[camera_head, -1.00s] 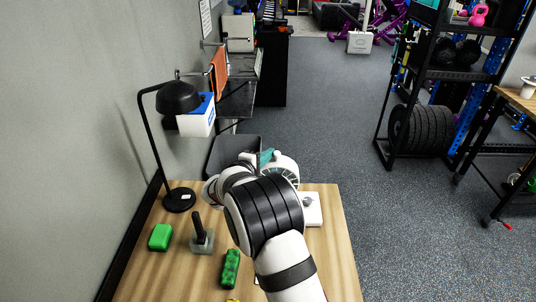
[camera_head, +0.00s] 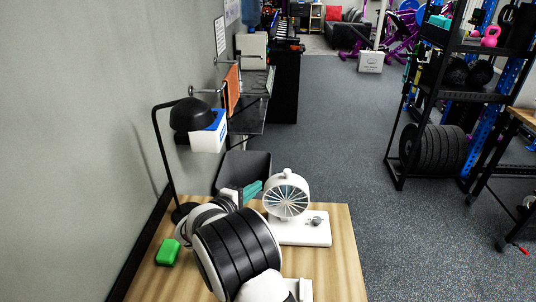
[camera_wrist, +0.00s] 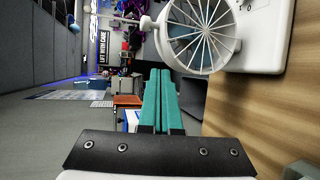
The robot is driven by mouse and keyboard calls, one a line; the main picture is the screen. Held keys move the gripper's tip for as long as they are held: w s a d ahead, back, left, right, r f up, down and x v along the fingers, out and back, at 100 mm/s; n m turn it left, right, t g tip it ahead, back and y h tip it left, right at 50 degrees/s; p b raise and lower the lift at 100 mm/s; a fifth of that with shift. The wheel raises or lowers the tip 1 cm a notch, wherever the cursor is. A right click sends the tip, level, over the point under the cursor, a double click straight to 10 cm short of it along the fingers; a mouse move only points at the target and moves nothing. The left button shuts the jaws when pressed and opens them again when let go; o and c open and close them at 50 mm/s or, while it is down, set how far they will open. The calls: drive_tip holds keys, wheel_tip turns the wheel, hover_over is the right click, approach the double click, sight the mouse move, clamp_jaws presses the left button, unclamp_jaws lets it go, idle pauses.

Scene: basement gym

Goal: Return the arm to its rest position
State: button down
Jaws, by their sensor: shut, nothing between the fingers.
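My gripper (camera_head: 251,190) shows in the head view as teal fingers past the wrist, over the far part of the wooden table (camera_head: 338,265). In the wrist view, the teal fingers of my gripper (camera_wrist: 161,95) are together, with nothing between them. My arm is folded low over the table's left and near part and hides much of its surface. The gripper is left of a white desk fan (camera_head: 287,195) and looks apart from it. The fan also shows in the wrist view (camera_wrist: 203,35), right of the fingers.
A black lamp (camera_head: 191,114) stands at the table's left edge by the wall. A green block (camera_head: 167,252) lies left of my arm. A dark bin (camera_head: 246,168) is behind the table. A weight rack (camera_head: 432,148) stands right across open floor (camera_head: 340,130).

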drive_tip(key=s+d+r+m+g+h, duration=0.1)
drive_tip(key=s+d+r+m+g, duration=0.15)
drive_tip(key=d, duration=0.35)
drive_tip(key=s+d+r+m+g+h, duration=0.1)
drive_tip(key=s+d+m+g, duration=0.15)
drive_tip(key=d, duration=0.35)
drive_tip(key=s+d+r+m+g, duration=0.1)
drive_tip(key=s+d+m+g, duration=0.2)
drive_tip(key=s+d, duration=0.3)
drive_tip(key=s+d+r+m+g, duration=0.1)
drive_tip(key=s+d+m+g, duration=0.2)
drive_tip(key=s, duration=0.5)
drive_tip(key=s+a+f+m+g+y, duration=0.1)
drive_tip(key=s+a+m+y, duration=0.1)
drive_tip(key=s, duration=0.5)
drive_tip(key=s+a+m+y, duration=0.2)
drive_tip(key=s+m+y, duration=0.2)
drive_tip(key=s, duration=0.4)
drive_tip(key=s+a+f+m+g+y, duration=0.1)
drive_tip(key=s+a+m+y, duration=0.1)
drive_tip(key=s, duration=0.6)
drive_tip(key=shift+a+f+m+g+y, duration=0.3)
drive_tip(key=shift+m+y, duration=0.2)
drive_tip(key=shift+y, duration=0.7)
